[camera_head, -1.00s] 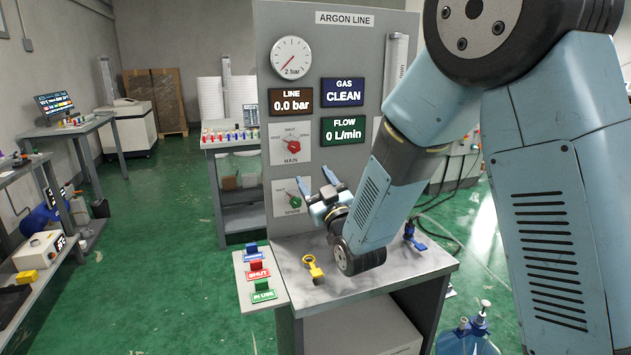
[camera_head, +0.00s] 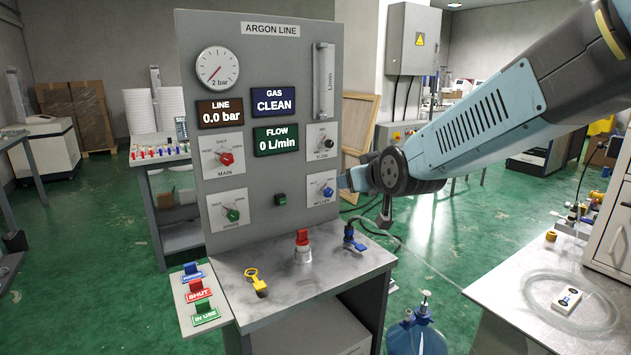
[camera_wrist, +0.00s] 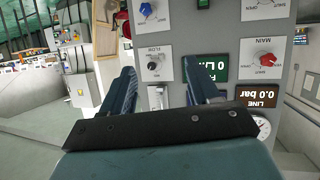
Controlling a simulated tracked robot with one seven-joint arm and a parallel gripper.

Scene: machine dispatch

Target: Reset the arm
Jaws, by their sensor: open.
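My arm (camera_head: 480,130) reaches in from the right in the head view. My gripper (camera_head: 348,182) is near the right edge of the grey argon line panel (camera_head: 275,55), in front of and beside the blue knob (camera_head: 328,191). In the wrist view, which is turned upside down, the two fingers of my gripper (camera_wrist: 158,68) stand apart with nothing between them. A black flow knob (camera_wrist: 152,66) shows on the panel beyond the gap. The blue knob also shows there (camera_wrist: 146,9). I cannot tell whether the gripper touches the panel.
The panel's bench (camera_head: 350,268) bears a yellow key-like piece (camera_head: 257,280), a red-topped fitting (camera_head: 303,240) and a blue-handled valve (camera_head: 353,238). A side shelf holds blue, red and green tags (camera_head: 199,290). A white table (camera_head: 500,290) stands at right, with green floor between.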

